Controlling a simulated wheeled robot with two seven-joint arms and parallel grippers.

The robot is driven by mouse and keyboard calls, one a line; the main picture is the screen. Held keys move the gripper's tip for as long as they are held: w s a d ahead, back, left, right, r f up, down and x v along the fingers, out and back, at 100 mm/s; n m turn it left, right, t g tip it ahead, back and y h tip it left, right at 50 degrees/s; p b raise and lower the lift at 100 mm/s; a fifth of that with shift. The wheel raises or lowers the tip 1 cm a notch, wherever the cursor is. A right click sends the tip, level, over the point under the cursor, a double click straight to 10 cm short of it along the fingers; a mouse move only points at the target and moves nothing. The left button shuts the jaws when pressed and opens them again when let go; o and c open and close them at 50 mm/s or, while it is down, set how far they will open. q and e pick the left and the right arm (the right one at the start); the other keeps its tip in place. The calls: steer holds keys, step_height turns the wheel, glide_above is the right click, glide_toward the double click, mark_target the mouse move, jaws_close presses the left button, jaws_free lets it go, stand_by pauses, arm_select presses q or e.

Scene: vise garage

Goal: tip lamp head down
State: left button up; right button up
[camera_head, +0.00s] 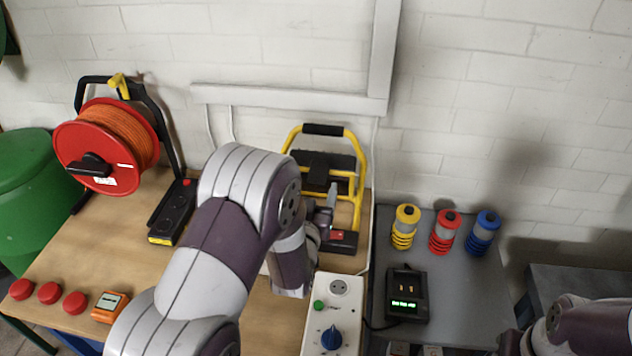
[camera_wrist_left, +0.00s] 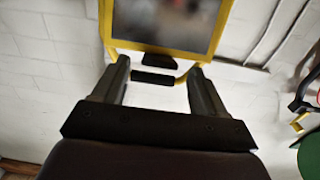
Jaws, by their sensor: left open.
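The work lamp (camera_head: 355,155) has a yellow tube frame with a black handle on top and a dark head inside it. It stands at the back of the wooden bench against the wall. My left gripper (camera_head: 328,197) is in front of the lamp, and my arm hides part of the lamp's lower left. In the left wrist view the lamp's yellow-rimmed glass panel (camera_wrist_left: 168,22) is at the top, beyond the open fingers (camera_wrist_left: 157,80). The black handle (camera_wrist_left: 153,78) shows between the fingers; I cannot tell whether they touch the lamp.
A white control box (camera_head: 332,310) is in front. Yellow, red and blue spring-like items (camera_head: 443,232) and a charger (camera_head: 406,296) sit on the grey top. A green bin (camera_head: 35,200) is far left.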

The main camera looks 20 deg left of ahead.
arm_select(q)
steer(key=shift+x, duration=1.15)
jaws_close()
steer(key=f+b, duration=0.1)
steer(key=b, duration=0.2)
steer(key=s+f+t+b, duration=0.1)
steer(key=f+b, duration=0.1)
steer(key=b, duration=0.2)
steer(key=shift+s+d+f, duration=0.1)
steer(key=shift+d+f, duration=0.05)
steer(key=shift+f, duration=0.1)
steer(key=shift+c, duration=1.8)
jaws_free()
steer(key=o, duration=0.4)
steer(key=shift+c, duration=0.2)
